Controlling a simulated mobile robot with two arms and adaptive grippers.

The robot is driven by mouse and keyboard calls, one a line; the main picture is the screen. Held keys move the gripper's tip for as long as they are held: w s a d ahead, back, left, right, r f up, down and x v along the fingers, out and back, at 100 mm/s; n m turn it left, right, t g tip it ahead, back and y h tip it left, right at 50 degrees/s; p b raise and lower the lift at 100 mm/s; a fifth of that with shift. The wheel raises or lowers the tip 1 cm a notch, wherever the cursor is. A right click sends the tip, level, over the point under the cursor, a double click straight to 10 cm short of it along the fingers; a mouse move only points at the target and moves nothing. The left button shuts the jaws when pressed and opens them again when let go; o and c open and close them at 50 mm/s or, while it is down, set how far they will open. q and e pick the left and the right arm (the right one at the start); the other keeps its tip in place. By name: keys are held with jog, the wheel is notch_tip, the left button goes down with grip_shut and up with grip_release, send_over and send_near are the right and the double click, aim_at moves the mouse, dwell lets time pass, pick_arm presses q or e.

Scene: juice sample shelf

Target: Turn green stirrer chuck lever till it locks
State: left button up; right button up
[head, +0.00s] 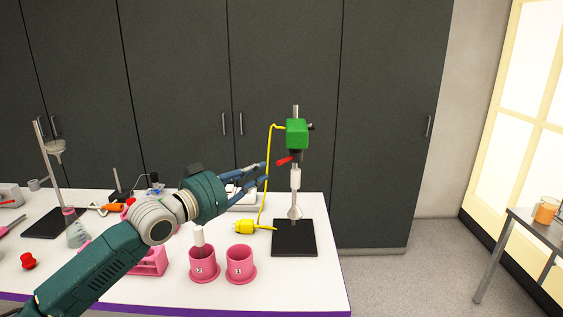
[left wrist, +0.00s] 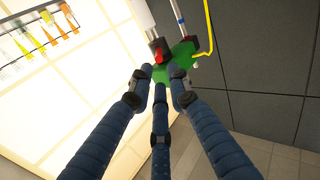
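The green stirrer (head: 297,132) is mounted high on a stand with a black base (head: 294,238). Its dark chuck (head: 295,154) hangs below, with a red lever (head: 285,160) pointing left. A pale shaft (head: 295,180) runs down from the chuck. My left gripper (head: 264,173) is left of the lever, a little lower, with fingers spread and empty. In the left wrist view, the green stirrer (left wrist: 179,60) and red lever (left wrist: 158,56) lie just beyond the spread fingertips (left wrist: 159,76); I cannot tell whether any finger touches. My right gripper is not in view.
A yellow cable (head: 266,175) runs from the stirrer to a yellow plug (head: 243,227) on the white table. Two pink cups (head: 203,266) (head: 240,267) stand at the front. A flask (head: 76,232) and stand are at left. Dark cabinets (head: 290,60) stand behind.

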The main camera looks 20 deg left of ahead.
aim_at(282, 162)
pick_arm(q)
jog(key=p+x, duration=0.2)
jog(key=x, duration=0.7)
jog(key=shift+w+d+f+p, duration=0.1)
jog(key=shift+w+d+p, duration=0.15)
jog(key=shift+w+p, duration=0.15)
grip_shut()
